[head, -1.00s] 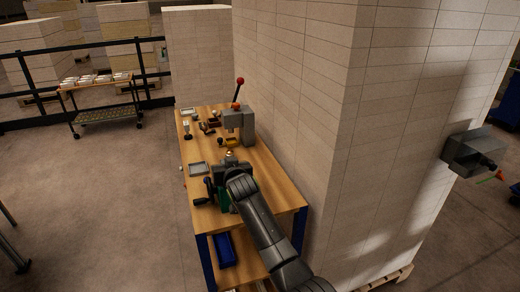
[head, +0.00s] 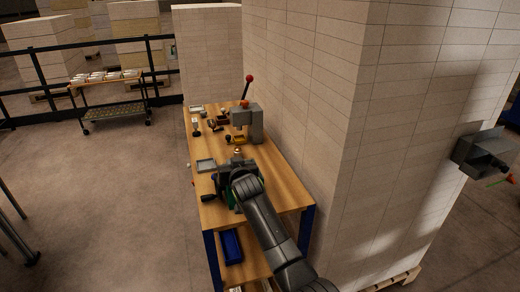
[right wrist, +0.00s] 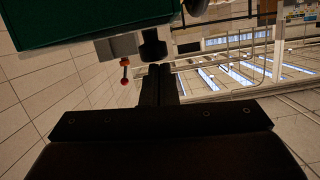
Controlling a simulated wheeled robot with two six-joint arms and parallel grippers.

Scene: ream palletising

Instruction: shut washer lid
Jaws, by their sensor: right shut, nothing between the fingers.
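My right gripper (head: 236,168) is over the near part of the wooden workbench (head: 270,186). Its arm comes in from the lower right and hides part of what is below. In the right wrist view its fingertips (right wrist: 160,76) are together with nothing visible between them. A dark green body (right wrist: 80,28) fills the upper left there, close above the fingers; I cannot tell whether they touch. In the head view a green and dark device (head: 228,188) with a side handle is largely hidden by the gripper. I cannot clearly identify a washer lid. My left gripper is not in view.
A grey press (head: 247,122) with a red-knobbed lever and a shallow grey tray (head: 206,165) stand on the bench. A blue bin (head: 231,246) is on its lower shelf. A tall ream stack (head: 310,90) stands close along the right. Open floor (head: 110,200) lies left.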

